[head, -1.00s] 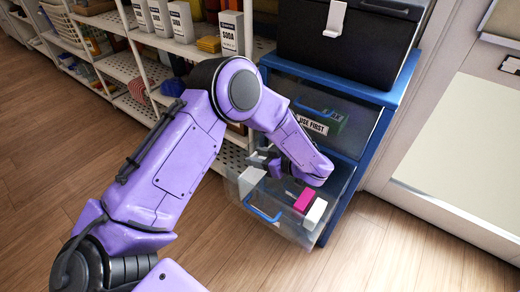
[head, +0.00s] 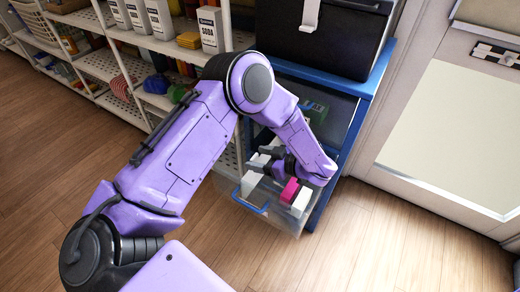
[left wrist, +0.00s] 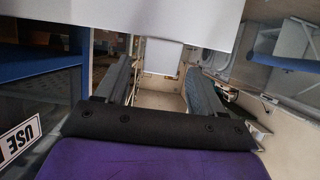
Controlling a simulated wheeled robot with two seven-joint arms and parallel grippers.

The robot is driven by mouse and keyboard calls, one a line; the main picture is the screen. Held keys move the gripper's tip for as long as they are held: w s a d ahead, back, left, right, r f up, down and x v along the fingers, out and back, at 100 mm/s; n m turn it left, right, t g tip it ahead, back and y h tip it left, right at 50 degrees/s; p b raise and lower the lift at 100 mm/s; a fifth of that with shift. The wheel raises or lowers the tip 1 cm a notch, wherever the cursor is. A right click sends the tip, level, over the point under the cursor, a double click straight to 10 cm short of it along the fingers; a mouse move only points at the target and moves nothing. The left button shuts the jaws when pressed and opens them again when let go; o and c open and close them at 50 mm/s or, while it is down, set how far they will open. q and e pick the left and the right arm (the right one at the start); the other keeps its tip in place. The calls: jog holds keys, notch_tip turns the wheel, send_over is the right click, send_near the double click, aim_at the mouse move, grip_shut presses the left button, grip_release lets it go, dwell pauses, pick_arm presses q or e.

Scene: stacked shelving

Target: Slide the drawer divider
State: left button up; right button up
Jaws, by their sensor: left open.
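The clear drawer (head: 278,217) of the blue-framed unit stands open, with a blue handle (head: 250,201) on its front. White pieces (head: 250,183), a magenta block (head: 290,190) and a white block (head: 302,201) are in it. I cannot tell which piece is the divider. My left gripper (head: 271,160) is open over the drawer's back part, partly hidden by my purple forearm. In the left wrist view, its two grey fingers (left wrist: 162,85) stand apart, with a white piece (left wrist: 162,55) showing between them. Contact cannot be told. My right gripper is not in view.
A closed upper drawer (head: 330,105) sits above, under a black box (head: 325,35). Shelves (head: 105,68) with cartons and bins stand at the left. A pale door (head: 455,130) is at the right. The wooden floor in front (head: 370,240) is clear.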

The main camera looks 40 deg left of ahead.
pick_arm(q)
jog(key=s+d+r+p, duration=0.3)
jog(key=s+d+r, duration=0.4)
jog(key=s+r, duration=0.4)
notch_tip(320, 180, up, 2)
jog(key=shift+s+d+p, duration=0.3)
jog(key=shift+s+d, duration=0.05)
jog(key=shift+s, duration=0.05)
